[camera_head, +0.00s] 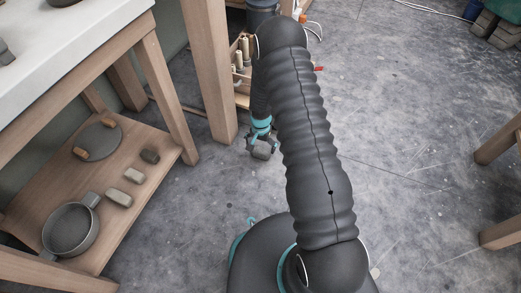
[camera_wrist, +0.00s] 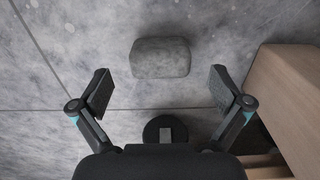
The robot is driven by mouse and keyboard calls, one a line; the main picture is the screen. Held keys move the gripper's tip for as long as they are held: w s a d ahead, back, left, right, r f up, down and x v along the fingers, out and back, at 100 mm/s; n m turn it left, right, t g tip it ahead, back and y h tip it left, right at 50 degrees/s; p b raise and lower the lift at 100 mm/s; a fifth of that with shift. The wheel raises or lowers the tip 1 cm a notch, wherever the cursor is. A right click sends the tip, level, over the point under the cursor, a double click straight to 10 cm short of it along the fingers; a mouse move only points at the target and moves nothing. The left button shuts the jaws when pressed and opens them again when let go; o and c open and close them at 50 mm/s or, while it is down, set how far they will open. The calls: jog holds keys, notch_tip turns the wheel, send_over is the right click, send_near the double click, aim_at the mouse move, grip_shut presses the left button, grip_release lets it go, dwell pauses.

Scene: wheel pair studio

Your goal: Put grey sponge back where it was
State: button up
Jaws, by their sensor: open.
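A grey, rounded block (camera_wrist: 160,57), which looks like the grey sponge, shows in the wrist view against the grey floor, just beyond my fingertips. My gripper (camera_wrist: 160,88) is open, with one finger on each side and nothing between the pads. In the head view my gripper (camera_head: 260,136) is low beside the wooden post, with a small grey shape (camera_head: 264,151) at its tips that looks like the same block. The gap between block and fingers is hard to judge.
The low shelf (camera_head: 60,185) also holds a grey pan (camera_head: 71,230) and a round grey board (camera_head: 97,143) with brown pieces. A wooden post (camera_head: 207,70) stands between shelf and gripper. A wooden crate (camera_head: 243,97) is behind the gripper. Floor (camera_head: 420,130) to the right is mostly clear.

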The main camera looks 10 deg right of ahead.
notch_tip(320, 180, up, 9)
notch_tip(320, 180, up, 15)
jog(key=n+t, duration=0.1)
send_over(261, 151)
jog(key=s+r+n+t, duration=0.1)
jog(key=s+r, duration=0.3)
jog(key=r, duration=0.3)
jog(key=s+r+n+t, duration=0.1)
jog(key=s+r, duration=0.3)
jog(key=r, duration=0.3)
jog(key=s+r+n+t, duration=0.1)
jog(key=s+r+n, duration=0.1)
jog(key=s+r, duration=0.4)
jog(key=s+r+n+t, duration=0.1)
jog(key=s+r, duration=0.6)
jog(key=s, duration=0.8)
jog(key=shift+s+d+n+t+p, duration=0.15)
jog(key=shift+s+n+t+p, duration=0.25)
jog(key=shift+n, duration=0.2)
